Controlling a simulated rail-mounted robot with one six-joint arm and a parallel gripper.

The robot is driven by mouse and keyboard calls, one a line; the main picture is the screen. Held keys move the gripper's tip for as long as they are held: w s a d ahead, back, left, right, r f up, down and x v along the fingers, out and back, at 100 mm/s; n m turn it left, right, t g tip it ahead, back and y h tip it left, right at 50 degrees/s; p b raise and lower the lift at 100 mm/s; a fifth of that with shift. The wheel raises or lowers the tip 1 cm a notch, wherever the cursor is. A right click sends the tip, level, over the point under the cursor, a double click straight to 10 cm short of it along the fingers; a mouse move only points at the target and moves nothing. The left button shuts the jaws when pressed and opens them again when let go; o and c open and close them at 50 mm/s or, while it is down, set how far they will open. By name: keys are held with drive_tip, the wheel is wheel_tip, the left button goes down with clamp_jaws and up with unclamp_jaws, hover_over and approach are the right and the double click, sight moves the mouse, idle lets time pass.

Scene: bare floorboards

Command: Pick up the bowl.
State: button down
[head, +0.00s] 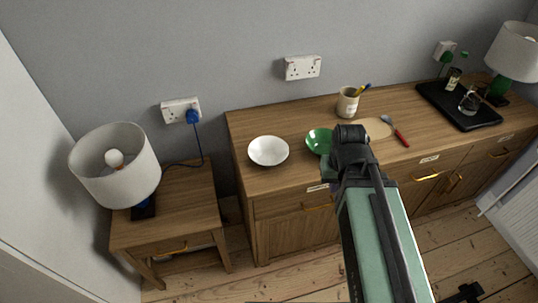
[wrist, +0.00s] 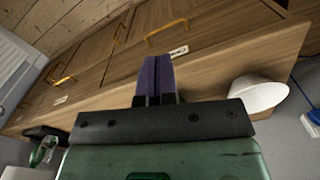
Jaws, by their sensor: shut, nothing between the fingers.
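A white bowl (head: 268,151) stands upright on the left end of the wooden sideboard. It also shows in the wrist view (wrist: 258,93), at the right, near the sideboard's edge. A green round dish (head: 319,140), perhaps also a bowl, stands just right of it, partly hidden by my arm. My gripper (wrist: 155,75) has its two purple fingers together and empty. It is apart from the white bowl, in front of the sideboard's drawers in the wrist view. I cannot make out the fingers in the head view.
The sideboard (head: 243,127) also bears a cup of pens (head: 347,102), a red-handled utensil (head: 401,137), and a black tray (head: 428,92) with glassware. A lamp (head: 117,163) stands on a nightstand (head: 190,210) at left. Another lamp (head: 513,52) stands at far right. Wall sockets are behind.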

idle(0.3)
drive_tip(key=c, duration=1.1)
unclamp_jaws()
